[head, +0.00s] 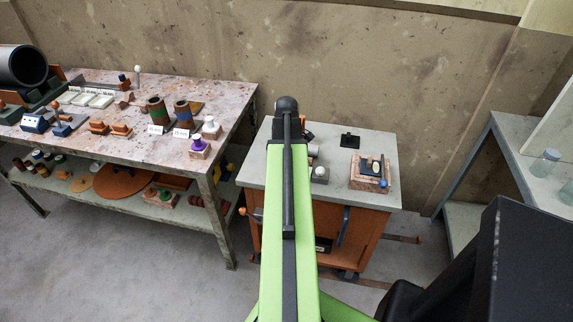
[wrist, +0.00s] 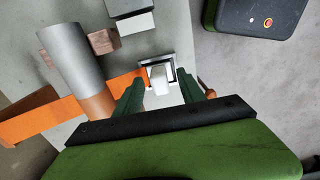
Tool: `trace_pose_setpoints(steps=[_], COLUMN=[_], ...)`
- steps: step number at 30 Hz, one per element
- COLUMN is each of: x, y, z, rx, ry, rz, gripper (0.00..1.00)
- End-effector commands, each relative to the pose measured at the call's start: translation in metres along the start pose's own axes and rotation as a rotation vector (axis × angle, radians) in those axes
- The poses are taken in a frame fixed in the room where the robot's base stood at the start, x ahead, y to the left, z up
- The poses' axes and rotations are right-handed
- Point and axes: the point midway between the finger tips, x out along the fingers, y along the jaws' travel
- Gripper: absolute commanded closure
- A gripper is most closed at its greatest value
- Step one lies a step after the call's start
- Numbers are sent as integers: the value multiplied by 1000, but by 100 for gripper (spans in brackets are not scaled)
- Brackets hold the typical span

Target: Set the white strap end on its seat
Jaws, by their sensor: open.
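In the wrist view the white strap end (wrist: 160,80) lies between the two green fingers of my gripper (wrist: 159,73). The fingers are open, with a gap visible on each side of it. A square grey-rimmed piece (wrist: 171,59), which may be the seat, lies under or just behind the white end. I cannot tell whether the two touch. An orange strap (wrist: 122,84) runs from the left toward the white end and passes partly behind the left finger. In the head view my arm hides the gripper and the strap end.
A grey cylinder (wrist: 72,55) and a brown block (wrist: 103,41) stand left of the gripper. A grey-and-white block (wrist: 135,24) lies beyond. In the head view the cart (head: 375,150) stands between a cluttered bench (head: 110,130) and a shelf (head: 510,130).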

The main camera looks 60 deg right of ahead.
Motion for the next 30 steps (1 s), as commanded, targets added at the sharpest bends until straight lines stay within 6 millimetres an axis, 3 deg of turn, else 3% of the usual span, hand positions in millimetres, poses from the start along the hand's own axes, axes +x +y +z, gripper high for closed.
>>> trace_pose_setpoints(steps=[8, 24, 30], x=[-39, -159, -176], y=[0, 0, 0], z=[0, 0, 0], rx=[0, -1, -1], ry=[0, 0, 0], rz=[0, 0, 0], gripper=[53, 53, 53])
